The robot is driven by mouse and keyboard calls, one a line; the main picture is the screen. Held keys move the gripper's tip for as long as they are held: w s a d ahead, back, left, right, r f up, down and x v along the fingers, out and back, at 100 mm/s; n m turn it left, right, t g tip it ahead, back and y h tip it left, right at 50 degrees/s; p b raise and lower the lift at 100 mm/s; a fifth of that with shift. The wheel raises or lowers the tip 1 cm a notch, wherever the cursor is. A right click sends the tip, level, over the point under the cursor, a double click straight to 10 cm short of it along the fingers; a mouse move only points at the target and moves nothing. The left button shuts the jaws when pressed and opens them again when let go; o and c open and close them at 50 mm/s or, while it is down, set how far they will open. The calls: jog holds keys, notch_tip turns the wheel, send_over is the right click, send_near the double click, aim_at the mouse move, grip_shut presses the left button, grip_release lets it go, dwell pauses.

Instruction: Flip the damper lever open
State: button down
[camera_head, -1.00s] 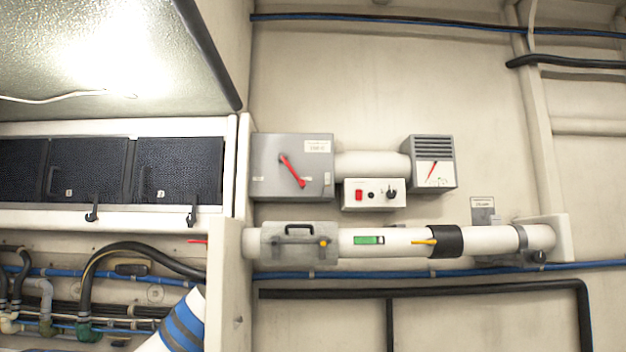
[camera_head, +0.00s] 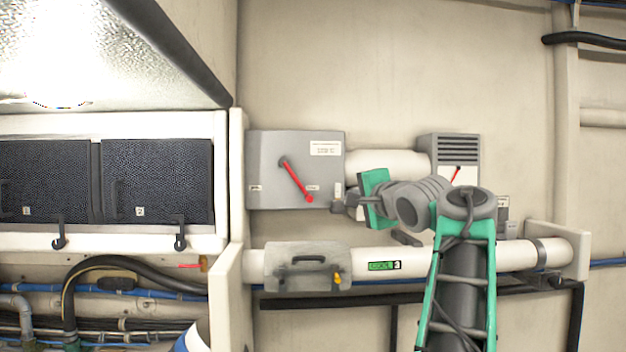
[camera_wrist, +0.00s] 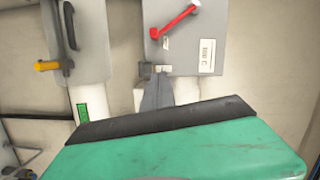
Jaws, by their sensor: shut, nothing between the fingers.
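A red lever (camera_head: 296,180) is mounted on the front of a grey box (camera_head: 262,145) on the wall. It slants from its pivot at upper left down to its tip at lower right. My gripper (camera_head: 338,203) is shut and empty, at the box's lower right edge, to the right of the lever's tip. A small gap shows between them. In the wrist view the red lever (camera_wrist: 175,22) lies beyond the gripper's fingertips (camera_wrist: 155,70), which are close to the box's edge. Small labels on the box are too blurred to read fully.
A white pipe (camera_head: 520,255) runs below, with a grey hatch (camera_head: 308,268) and a green indicator (camera_head: 381,266). A vented gauge box (camera_head: 452,148) stands to the right. Dark locker doors (camera_head: 158,180) are at left.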

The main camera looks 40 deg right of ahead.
jog(key=shift+s, duration=0.2)
jog(key=shift+w+d, duration=0.1)
jog(key=w+f+p, duration=0.1)
jog(key=w+p, duration=0.1)
jog(key=w, duration=0.9)
jog(key=shift+w+f+p, duration=0.15)
jog(key=shift+w+p, duration=0.05)
jog(key=shift+p, duration=0.15)
jog(key=shift+w+f, duration=0.1)
